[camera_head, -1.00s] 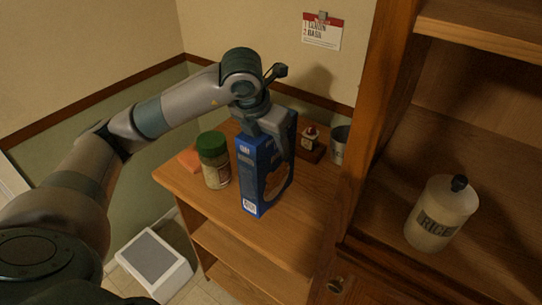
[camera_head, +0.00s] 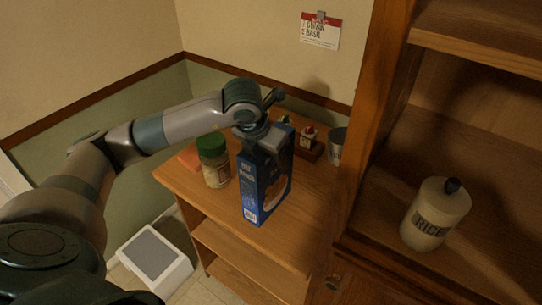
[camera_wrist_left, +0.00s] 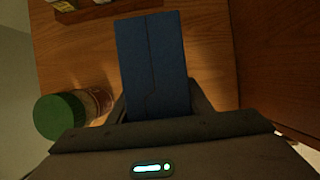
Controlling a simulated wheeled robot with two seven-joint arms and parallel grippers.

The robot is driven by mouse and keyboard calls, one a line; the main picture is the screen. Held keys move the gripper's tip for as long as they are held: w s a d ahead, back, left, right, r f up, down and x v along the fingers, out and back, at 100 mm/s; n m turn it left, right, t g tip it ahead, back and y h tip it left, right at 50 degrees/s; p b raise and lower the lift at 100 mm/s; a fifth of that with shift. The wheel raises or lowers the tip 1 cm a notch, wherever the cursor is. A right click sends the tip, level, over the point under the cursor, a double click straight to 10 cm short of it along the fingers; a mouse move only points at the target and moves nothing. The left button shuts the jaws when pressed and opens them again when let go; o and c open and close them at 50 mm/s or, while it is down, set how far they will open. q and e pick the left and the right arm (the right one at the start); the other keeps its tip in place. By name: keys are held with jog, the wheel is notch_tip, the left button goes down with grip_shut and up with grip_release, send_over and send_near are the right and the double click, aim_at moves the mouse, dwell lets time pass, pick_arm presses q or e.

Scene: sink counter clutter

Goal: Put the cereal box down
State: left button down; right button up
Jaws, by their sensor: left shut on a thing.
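The blue cereal box (camera_head: 262,185) is upright over the wooden counter, close to its front edge. I cannot tell whether its base touches the wood. My left gripper (camera_head: 266,143) is above the box and shut on its upper end. In the left wrist view the blue top of the box (camera_wrist_left: 153,60) lies between the fingers of my left gripper (camera_wrist_left: 158,108). The lower part of the box is hidden there. My right gripper is not in view.
A green-lidded jar (camera_head: 215,168) stands just left of the box. Small bottles in a wooden holder (camera_head: 309,147) and a metal cup (camera_head: 337,146) stand behind it, to the right. A rice jar (camera_head: 435,215) stands in the cabinet. Bare wood (camera_head: 305,215) lies right of the box.

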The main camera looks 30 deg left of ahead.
pick_arm(q)
jog(key=c, duration=0.9)
grip_release()
jog(key=shift+r, duration=0.1)
jog(key=b+v, duration=0.3)
jog(key=v, duration=0.7)
jog(key=shift+r, duration=0.25)
jog(key=shift+v, duration=0.75)
jog(key=shift+o, duration=0.3)
jog(key=shift+f, duration=0.1)
